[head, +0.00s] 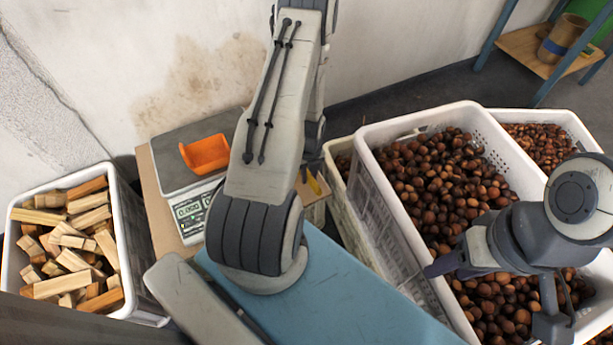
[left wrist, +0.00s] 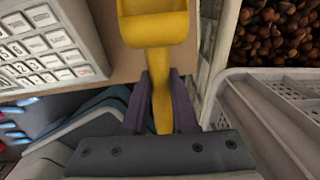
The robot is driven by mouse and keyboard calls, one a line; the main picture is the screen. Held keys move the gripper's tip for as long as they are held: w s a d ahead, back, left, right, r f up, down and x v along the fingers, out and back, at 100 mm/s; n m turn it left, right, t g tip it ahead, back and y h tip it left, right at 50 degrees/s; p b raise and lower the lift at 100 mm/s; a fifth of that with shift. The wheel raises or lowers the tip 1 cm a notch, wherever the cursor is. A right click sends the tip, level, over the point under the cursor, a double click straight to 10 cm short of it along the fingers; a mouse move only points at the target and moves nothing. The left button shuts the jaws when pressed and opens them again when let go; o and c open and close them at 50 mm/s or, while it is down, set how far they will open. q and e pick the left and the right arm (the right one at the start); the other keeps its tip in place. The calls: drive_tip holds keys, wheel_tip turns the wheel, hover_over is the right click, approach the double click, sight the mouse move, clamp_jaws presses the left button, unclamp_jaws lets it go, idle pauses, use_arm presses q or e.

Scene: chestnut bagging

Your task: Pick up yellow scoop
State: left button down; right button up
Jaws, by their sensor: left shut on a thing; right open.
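The yellow scoop (left wrist: 155,28) is at the top middle of the left wrist view, its handle running down between the purple fingers of my left gripper (left wrist: 160,102). The gripper is shut on the handle. In the head view my left arm covers most of this spot; only a small yellow part of the scoop (head: 315,184) shows to the right of the forearm. My right gripper (head: 497,292) is open over the crate of chestnuts (head: 367,180), low at the right, and its fingers are partly hidden by its own wrist.
An orange scoop-like tray (head: 205,153) sits on a scale (head: 172,180) left of my left arm. A white crate of wood blocks (head: 130,240) stands at far left. Another crate of smaller nuts (head: 575,122) is behind the chestnuts. A shelf (head: 525,45) stands at the back right.

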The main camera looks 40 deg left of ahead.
use_arm(q)
drive_tip(key=s+d+r+b, duration=0.1)
drive_tip(key=d+r+b, duration=0.1)
drive_tip(key=d+r, duration=0.4)
drive_tip(key=shift+s+d, duration=0.4)
drive_tip(key=shift+d, duration=1.65)
